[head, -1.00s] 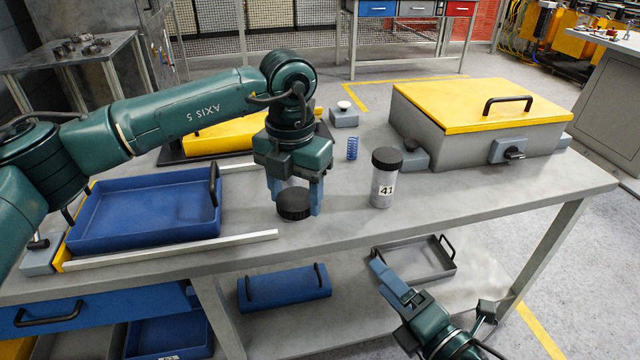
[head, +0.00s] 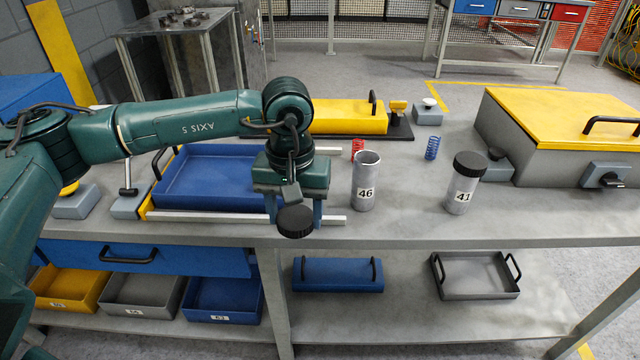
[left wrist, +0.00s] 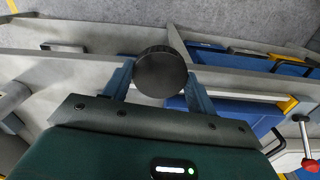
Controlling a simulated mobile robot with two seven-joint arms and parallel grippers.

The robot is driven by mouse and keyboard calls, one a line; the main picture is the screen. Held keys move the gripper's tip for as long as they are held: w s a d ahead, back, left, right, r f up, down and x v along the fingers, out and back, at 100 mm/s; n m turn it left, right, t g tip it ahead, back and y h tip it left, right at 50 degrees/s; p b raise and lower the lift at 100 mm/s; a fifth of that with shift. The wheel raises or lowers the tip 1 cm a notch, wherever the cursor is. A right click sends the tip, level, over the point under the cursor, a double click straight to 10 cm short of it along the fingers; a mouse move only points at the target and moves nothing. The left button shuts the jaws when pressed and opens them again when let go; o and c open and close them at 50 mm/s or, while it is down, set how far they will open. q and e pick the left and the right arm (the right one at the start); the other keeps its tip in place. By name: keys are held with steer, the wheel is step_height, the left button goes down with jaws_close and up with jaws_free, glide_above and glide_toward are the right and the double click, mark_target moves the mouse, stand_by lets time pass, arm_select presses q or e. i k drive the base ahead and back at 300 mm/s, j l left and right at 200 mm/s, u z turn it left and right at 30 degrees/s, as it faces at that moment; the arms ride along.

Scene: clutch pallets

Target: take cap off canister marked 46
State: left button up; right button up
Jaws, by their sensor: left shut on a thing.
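The canister marked 46 (head: 366,182) stands upright on the workbench in the head view, with its top open and no cap on it. My left gripper (head: 294,213) is shut on a round black cap (head: 296,222), left of the canister and apart from it, near the bench's front edge. In the left wrist view the cap (left wrist: 160,73) sits between the two blue fingers. My right gripper is not in view.
A canister marked 41 (head: 463,186) with its black cap on stands to the right. Red (head: 358,150) and blue (head: 433,148) springs stand behind. A blue tray (head: 215,197) lies left, a grey box with yellow lid (head: 565,115) right.

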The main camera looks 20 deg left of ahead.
mark_target(366, 162)
steer(key=k+j+z, duration=0.1)
steer(key=j+z, duration=0.25)
steer(key=k+j+z, duration=0.1)
steer(key=j+z, duration=0.25)
steer(key=k+j+z, duration=0.2)
steer(key=j+z, duration=0.15)
steer(key=i+j, duration=0.15)
steer(key=i, duration=0.25)
